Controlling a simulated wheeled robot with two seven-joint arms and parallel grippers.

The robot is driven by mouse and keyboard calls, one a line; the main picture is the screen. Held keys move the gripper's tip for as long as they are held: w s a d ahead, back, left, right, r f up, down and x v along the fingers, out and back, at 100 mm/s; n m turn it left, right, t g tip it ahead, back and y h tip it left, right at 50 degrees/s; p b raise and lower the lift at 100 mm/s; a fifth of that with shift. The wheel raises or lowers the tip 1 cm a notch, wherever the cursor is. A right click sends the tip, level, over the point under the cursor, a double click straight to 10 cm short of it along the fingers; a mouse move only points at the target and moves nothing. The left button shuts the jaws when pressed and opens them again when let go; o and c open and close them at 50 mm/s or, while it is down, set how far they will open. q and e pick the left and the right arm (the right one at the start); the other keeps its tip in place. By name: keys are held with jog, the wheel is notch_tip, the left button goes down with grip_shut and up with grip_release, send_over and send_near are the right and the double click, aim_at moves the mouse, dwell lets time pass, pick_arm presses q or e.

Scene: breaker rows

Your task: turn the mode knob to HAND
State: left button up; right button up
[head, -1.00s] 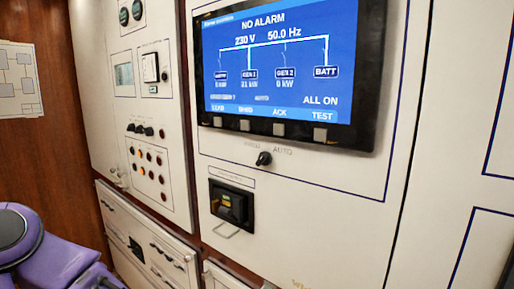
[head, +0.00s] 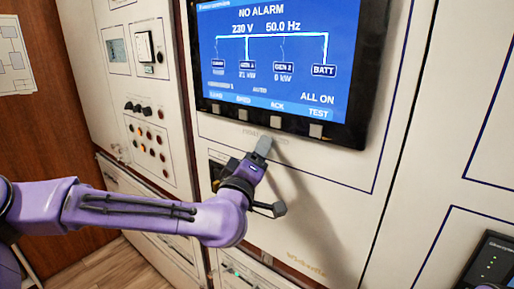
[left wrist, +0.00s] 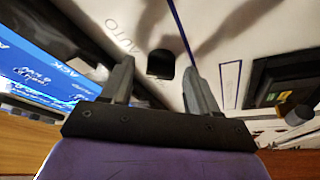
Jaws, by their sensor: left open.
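The mode knob (left wrist: 160,63) is small and black on the white panel. In the left wrist view it lies beyond my left gripper (left wrist: 160,80), roughly between its two spread fingers, with a gap on both sides. The word AUTO (left wrist: 124,37) is printed near it; the HAND label is not readable there. In the head view my left gripper (head: 263,146) is in front of the knob spot under the screen and hides the knob. Which way the knob points cannot be told. My right gripper is not in view.
The blue screen (head: 280,55) with a row of grey buttons (head: 278,123) is just above the gripper. A black breaker housing (head: 217,172) is partly behind my arm. A panel of switches and lamps (head: 147,140) is at left. A dark device (head: 490,262) is at lower right.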

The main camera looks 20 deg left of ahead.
pick_arm(q)
jog(key=c, duration=1)
jog(key=shift+n, duration=0.3)
jog(key=shift+r+n+g+p, duration=0.15)
jog(key=shift+n+g+p, duration=0.55)
jog(key=shift+n, duration=1.35)
jog(key=shift+r+n+g+p, duration=0.15)
jog(key=shift+n+g+p, duration=0.25)
jog(key=shift+n+g, duration=1.2)
jog(key=shift+r+n+g+p, duration=0.15)
jog(key=shift+n+g+p, duration=0.3)
jog(key=shift+n, duration=2.1)
